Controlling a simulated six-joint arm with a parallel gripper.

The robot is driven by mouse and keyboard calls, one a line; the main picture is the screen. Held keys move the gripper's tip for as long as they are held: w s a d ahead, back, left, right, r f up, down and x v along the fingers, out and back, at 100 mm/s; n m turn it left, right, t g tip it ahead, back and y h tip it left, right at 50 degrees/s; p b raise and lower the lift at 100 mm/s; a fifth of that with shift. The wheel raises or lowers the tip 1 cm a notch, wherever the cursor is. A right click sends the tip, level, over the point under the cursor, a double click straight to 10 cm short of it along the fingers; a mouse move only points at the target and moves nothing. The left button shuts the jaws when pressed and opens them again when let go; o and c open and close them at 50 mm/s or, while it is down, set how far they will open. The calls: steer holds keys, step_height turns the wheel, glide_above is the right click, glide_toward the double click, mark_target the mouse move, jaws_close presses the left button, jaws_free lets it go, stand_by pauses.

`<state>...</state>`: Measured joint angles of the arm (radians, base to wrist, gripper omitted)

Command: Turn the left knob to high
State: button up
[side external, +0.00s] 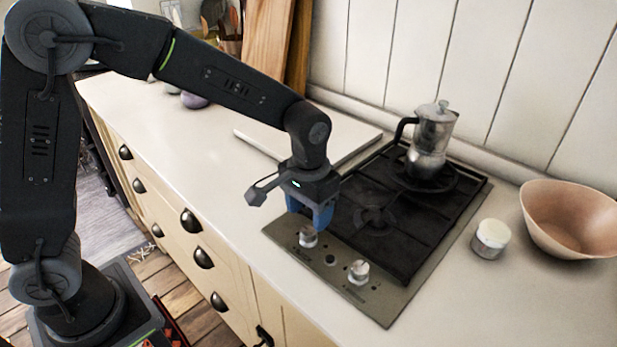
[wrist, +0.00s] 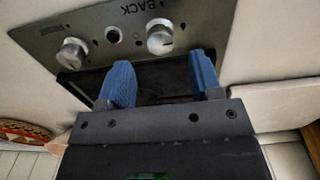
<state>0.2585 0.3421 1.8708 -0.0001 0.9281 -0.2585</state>
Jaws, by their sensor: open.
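The hob (side external: 405,290) has two silver knobs on its front metal strip. The left knob (side external: 308,237) stands right below my gripper (side external: 311,212). The right knob (side external: 358,271) stands apart from it. In the wrist view, the knob by the lettering "BACK" (wrist: 160,39) lies just beyond the blue fingertips of my gripper (wrist: 160,68), roughly in line with the gap between them. The other knob (wrist: 72,54) is off to the left there. My gripper is open, pointing down, with nothing between its fingers. I cannot tell whether a finger touches the knob.
A moka pot (side external: 431,140) stands on the back burner. A small white-lidded jar (side external: 490,239) and a pinkish bowl (side external: 570,215) stand right of the hob. A pale board (side external: 345,150) lies behind my gripper. The worktop (side external: 180,130) on the left is mostly clear.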

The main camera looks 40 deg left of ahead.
mark_target(308, 230)
step_height(308, 230, up, 9)
steer(key=shift+r, duration=0.2)
stand_by(0.3)
steer(key=s+a+r+t, duration=0.1)
steer(key=s+a+t, duration=0.1)
steer(key=s+a, duration=0.3)
steer(key=s+a+r+t, duration=0.1)
steer(key=s+a+t, duration=0.2)
steer(key=s, duration=0.9)
steer(key=shift+s+a+r+t, duration=0.3)
steer(key=shift+s+a+r, duration=0.1)
steer(key=shift+a, duration=0.75)
steer(key=shift+c, duration=0.4)
